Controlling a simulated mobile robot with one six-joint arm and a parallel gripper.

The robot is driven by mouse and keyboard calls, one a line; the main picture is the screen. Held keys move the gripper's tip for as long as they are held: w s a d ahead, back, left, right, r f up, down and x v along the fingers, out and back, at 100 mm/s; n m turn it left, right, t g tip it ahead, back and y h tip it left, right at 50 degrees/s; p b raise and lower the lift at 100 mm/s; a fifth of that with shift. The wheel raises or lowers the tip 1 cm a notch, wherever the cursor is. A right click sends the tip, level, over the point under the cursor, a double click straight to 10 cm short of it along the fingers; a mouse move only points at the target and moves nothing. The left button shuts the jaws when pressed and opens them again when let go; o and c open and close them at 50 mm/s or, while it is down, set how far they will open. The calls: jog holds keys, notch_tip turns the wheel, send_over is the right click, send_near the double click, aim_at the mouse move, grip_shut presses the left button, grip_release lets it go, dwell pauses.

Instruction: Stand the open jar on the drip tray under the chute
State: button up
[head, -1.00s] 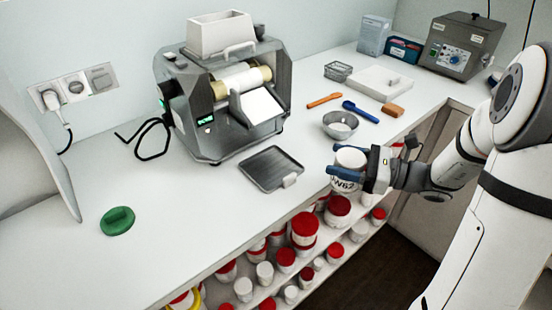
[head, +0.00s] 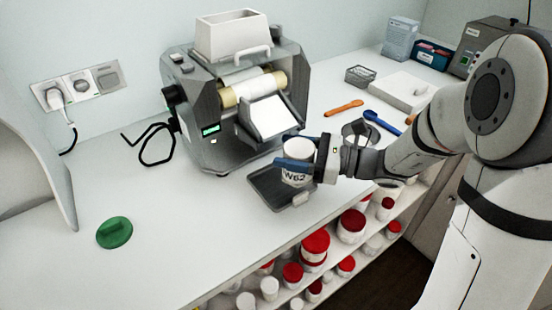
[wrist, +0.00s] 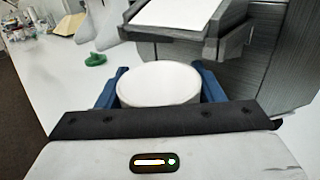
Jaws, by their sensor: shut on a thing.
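The open white jar (head: 296,176), marked W62, is held upright in my gripper (head: 296,166). Its blue fingers are shut on the jar's sides. In the wrist view the jar (wrist: 158,84) sits between the blue fingers and its pale round top faces up. In the head view the jar overlaps the right part of the dark drip tray (head: 262,190); I cannot tell whether it touches the tray. The white chute (head: 268,117) of the mill (head: 205,120) slopes down just behind and left of the jar. In the wrist view the chute (wrist: 178,12) is ahead of the jar.
A green lid (head: 114,232) lies on the counter at left. A metal bowl (head: 360,132) is partly hidden by my arm. An orange spatula (head: 343,108) and a blue one (head: 382,122) lie behind. Shelves below hold several red-lidded jars (head: 315,243).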

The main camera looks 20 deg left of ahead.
jog(key=shift+a+f, duration=1.85)
jog(key=shift+f, duration=0.05)
jog(key=o, duration=0.9)
jog(key=shift+o, duration=0.2)
